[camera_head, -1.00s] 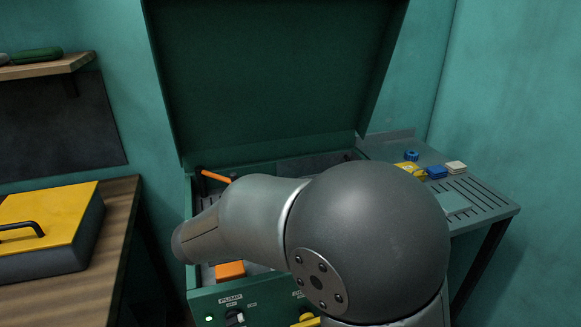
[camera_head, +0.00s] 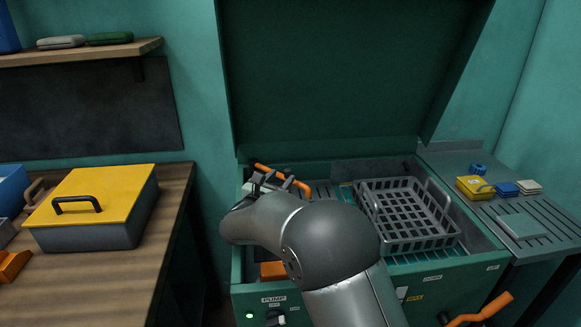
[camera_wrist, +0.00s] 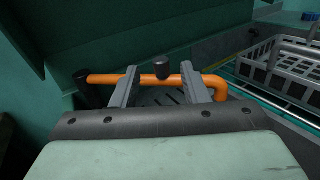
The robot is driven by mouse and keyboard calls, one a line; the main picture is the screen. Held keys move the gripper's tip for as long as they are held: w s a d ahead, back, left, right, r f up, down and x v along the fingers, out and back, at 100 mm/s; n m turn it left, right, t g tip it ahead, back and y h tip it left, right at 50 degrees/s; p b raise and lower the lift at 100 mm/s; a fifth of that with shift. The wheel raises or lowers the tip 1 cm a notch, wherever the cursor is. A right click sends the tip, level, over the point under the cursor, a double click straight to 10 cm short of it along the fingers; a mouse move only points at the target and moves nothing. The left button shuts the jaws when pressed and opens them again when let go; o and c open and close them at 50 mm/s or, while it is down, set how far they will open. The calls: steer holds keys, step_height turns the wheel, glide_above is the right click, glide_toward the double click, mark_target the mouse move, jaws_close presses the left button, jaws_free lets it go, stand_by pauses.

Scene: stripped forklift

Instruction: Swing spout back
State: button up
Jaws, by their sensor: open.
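The orange spout (camera_head: 284,178) is a thin pipe at the back left of the green washing basin; it also shows in the wrist view (camera_wrist: 135,79). There it runs left to right and bends down at its right end. A black knob (camera_wrist: 162,69) sits on top of it. My gripper (camera_wrist: 155,82) is open, its two fingers reaching to the pipe on either side of the knob. I cannot tell whether they touch it. In the head view my gripper (camera_head: 274,180) is over the basin's left part, and my arm hides some of the basin.
A grey wire basket (camera_head: 408,215) stands in the basin's right part. The basin's raised lid (camera_head: 350,75) rises behind. A slatted side table (camera_head: 545,235) holds a yellow box (camera_head: 474,188) and small blocks. A wooden bench (camera_head: 115,285) with a yellow-lidded case (camera_head: 95,205) is at the left.

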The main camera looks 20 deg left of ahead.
mark_target(286, 172)
steer(key=w, duration=0.6)
steer(key=shift+w+d+p, duration=0.35)
steer(key=shift+w, duration=0.05)
jaws_close()
